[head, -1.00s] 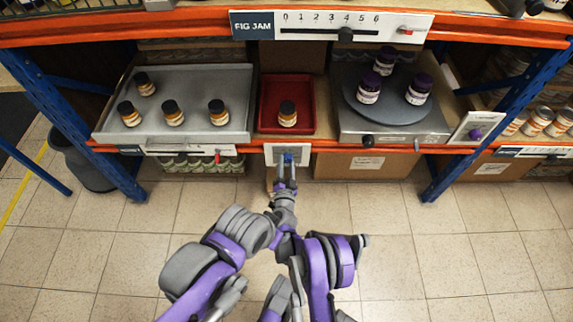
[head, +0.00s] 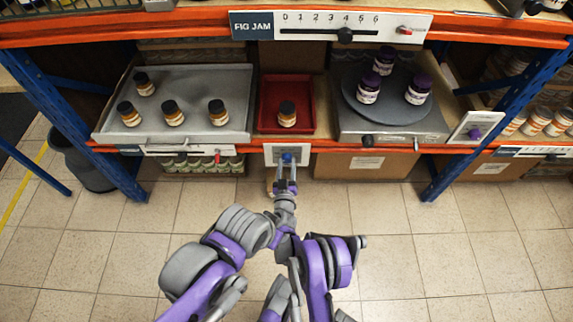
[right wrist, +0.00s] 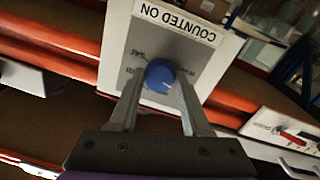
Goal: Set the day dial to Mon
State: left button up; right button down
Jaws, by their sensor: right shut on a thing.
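The day dial is a blue knob (head: 287,158) on a pale panel (head: 270,149) on the shelf's front edge, below the red tray. In the right wrist view the knob (right wrist: 158,76) sits on a grey plate headed "COUNTED ON", seen upside down. A small light mark on the knob points toward the right of that picture. One label beside it seems to read SAT; a second is too blurred to read, and the fingers hide others. My right gripper (right wrist: 160,88) is shut on the knob, one finger on each side. My left gripper is not clearly in view.
Above the dial, a red tray (head: 264,104) holds one jar. A grey tray (head: 240,128) with several orange-labelled jars is left; a round platform (head: 388,113) with purple-lidded jars is right. A fig jam slider (head: 345,36) is above. The floor in front is clear.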

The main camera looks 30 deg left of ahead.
jog(key=n, duration=0.7)
jog(key=shift+w+p, duration=0.1)
jog(key=shift+p, duration=0.2)
dwell(0.4)
jog(key=shift+c, duration=1.8)
grip_release()
jog(key=shift+d, duration=0.1)
jog(key=p+v, duration=0.3)
jog(key=v, duration=0.7)
jog(key=shift+s+d+p, duration=0.15)
jog(key=shift+s+p, duration=0.15)
